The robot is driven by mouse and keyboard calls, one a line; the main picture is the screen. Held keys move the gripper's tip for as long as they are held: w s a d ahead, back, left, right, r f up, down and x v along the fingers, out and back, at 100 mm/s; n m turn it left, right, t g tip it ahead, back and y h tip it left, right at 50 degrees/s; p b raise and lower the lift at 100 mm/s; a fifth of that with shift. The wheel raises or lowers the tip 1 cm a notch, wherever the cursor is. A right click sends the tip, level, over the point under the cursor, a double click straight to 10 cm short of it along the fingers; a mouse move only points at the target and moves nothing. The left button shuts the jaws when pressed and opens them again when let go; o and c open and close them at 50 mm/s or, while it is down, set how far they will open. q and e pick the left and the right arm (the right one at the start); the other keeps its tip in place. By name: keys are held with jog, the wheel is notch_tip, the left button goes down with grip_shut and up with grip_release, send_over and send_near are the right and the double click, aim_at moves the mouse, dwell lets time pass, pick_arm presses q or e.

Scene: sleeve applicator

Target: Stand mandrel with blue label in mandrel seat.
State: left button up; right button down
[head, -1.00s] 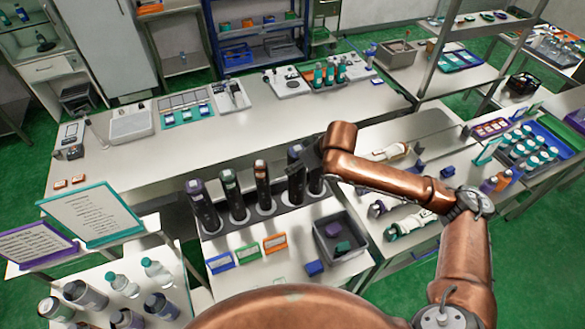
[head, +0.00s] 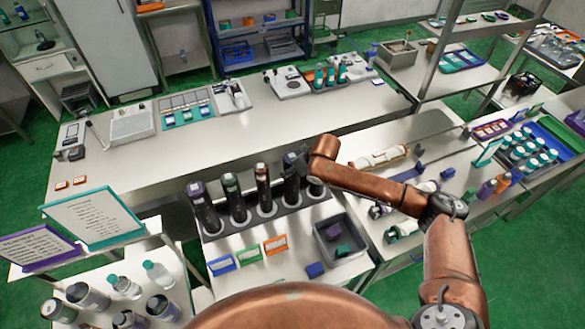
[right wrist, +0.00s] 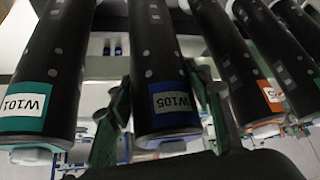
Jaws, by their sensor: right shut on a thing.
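The mandrel with the blue label (right wrist: 175,100) hangs between the fingers of my right gripper in the right wrist view, its label reading W105. In the head view this dark mandrel (head: 291,187) stands about upright at the fourth place from the left in the mandrel seat row (head: 222,231). My right gripper (head: 297,163) is shut on its upper part. Whether its foot rests fully in the seat I cannot tell. Purple (head: 203,209), green (head: 235,198) and orange (head: 263,190) topped mandrels stand to its left, a teal-labelled one (right wrist: 45,75) on its other side. My left gripper is out of view.
Neighbouring mandrels stand close on both sides. In front are blue (head: 221,265), green (head: 249,256) and orange (head: 275,244) cards and a grey bin (head: 322,250). A white and orange tool (head: 380,157) lies on the right table. The long bench behind has clear room.

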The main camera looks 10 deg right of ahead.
jog(key=shift+w, duration=0.15)
jog(key=c, duration=1.4)
grip_release()
jog(key=shift+f, duration=0.2)
jog(key=shift+o, duration=2)
jog(key=shift+r, duration=0.1)
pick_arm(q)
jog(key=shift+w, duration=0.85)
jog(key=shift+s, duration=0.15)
